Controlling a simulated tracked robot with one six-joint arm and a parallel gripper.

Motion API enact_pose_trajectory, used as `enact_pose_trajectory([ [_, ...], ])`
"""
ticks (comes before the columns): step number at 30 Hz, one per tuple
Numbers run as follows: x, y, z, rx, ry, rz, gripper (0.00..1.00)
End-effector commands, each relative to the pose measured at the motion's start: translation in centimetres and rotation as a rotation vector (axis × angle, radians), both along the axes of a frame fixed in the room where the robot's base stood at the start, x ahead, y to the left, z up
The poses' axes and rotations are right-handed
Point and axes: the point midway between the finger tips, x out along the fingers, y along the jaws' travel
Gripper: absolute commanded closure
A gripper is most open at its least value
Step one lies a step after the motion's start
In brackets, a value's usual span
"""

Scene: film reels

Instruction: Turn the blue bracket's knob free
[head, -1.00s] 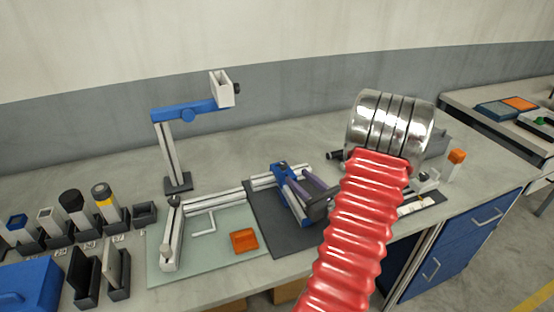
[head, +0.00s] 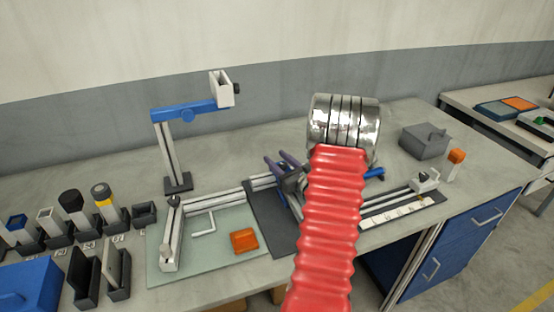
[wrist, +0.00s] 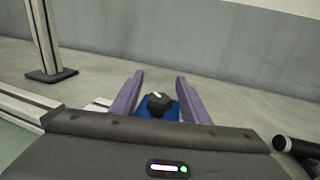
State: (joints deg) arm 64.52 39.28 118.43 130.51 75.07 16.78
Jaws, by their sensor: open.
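In the wrist view a round black knob (wrist: 158,102) with a pale mark on top sits on a blue bracket (wrist: 173,112). My gripper (wrist: 160,78) is open, with one purple finger on each side of the knob. A gap shows between each finger and the knob, and nothing is held. The bracket's lower part is hidden behind the dark gripper body. In the head view my gripper (head: 276,157) is over the dark mat (head: 260,210), its purple fingers pointing to the upper left. My red arm and the gripper hide most of the bracket there.
A stand with a blue arm (head: 190,112) and white box rises at the back left. A glass-like board with an orange piece (head: 244,240) lies left of the mat. A blue bar (head: 374,174), grey box (head: 424,141) and white strip (head: 398,212) are to the right.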

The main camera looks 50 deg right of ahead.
Motion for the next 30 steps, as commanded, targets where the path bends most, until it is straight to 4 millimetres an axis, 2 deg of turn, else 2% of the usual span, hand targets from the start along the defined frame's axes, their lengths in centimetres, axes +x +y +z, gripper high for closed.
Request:
enact_pose_trajectory([
  [11, 0.53, -0.09, 0.01, 0.000, 0.000, 0.001, 0.59],
  [27, 0.52, -0.07, 0.02, 0.000, 0.000, 0.002, 0.97],
  [30, 0.52, -0.07, 0.02, 0.000, 0.000, 0.002, 1.00],
])
